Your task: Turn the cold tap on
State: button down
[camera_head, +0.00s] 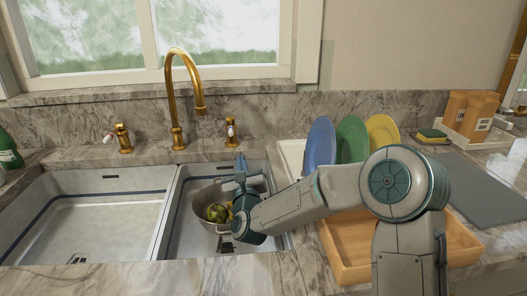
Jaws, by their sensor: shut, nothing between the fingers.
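A tall brass gooseneck faucet (173,95) stands behind the sink. A brass tap handle (124,139) is on its left, with a whitish lever tip that seems to carry a reddish mark. Another brass tap handle (230,132) stands on its right, with a pale part near its top. Cold markings are too small to read. My gripper (240,159) points up over the right basin, just in front of and below the right handle, seemingly apart from it. Its fingers are shut and empty. No water shows at the spout.
A metal pot (202,214) with greenish-yellow food sits in the right basin (180,240), partly behind my gripper. The left basin (110,225) is empty. Blue (319,143), green and yellow plates stand right. A wooden tray (350,255) lies under my arm. A green bottle (8,150) stands far left.

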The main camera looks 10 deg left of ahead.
aim_at(231, 127)
jog(key=shift+s+a+f, duration=0.15)
jog(key=shift+s+a, duration=0.3)
jog(key=shift+a, duration=0.4)
jog(key=p+x, duration=0.1)
jog(key=x, duration=0.9)
jog(key=shift+w, duration=0.1)
